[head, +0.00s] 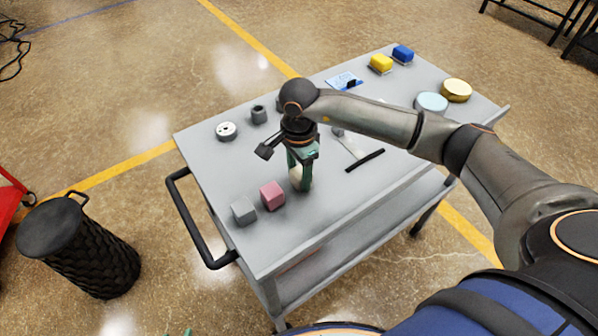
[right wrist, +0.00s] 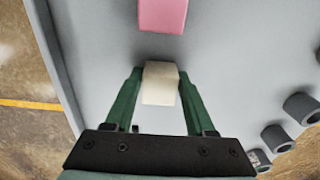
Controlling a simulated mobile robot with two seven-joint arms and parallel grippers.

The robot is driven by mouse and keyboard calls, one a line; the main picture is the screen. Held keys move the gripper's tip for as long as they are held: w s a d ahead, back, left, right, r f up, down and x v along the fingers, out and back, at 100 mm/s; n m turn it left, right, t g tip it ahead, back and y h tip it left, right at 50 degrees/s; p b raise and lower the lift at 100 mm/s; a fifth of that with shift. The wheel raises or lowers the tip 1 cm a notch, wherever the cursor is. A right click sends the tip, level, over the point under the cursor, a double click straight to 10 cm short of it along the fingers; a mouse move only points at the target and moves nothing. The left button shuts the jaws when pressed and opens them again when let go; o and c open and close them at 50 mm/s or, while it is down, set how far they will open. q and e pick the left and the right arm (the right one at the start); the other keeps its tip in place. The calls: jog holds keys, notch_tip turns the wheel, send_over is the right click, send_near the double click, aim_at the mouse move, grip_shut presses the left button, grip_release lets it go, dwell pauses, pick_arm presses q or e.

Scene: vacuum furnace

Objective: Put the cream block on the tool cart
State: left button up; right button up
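The cream block (right wrist: 161,84) is between the green fingers of my right gripper (right wrist: 160,80) in the right wrist view. The fingers look to be against its two sides. In the head view my right gripper (head: 300,183) points down over the grey tool cart (head: 335,207), with the cream block (head: 295,176) partly hidden by a finger. The block is at or just above the cart top; I cannot tell which. My left gripper is not in view.
A pink block (head: 272,195) and a grey block (head: 243,210) lie close by on the cart. A black bin (head: 85,250) stands left of the cart.

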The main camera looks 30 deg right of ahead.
aim_at(299, 173)
jog(key=o, duration=0.3)
jog(key=shift+o, duration=0.2)
notch_tip(299, 173, up, 12)
jog(key=b, duration=0.1)
jog(key=shift+r, duration=0.2)
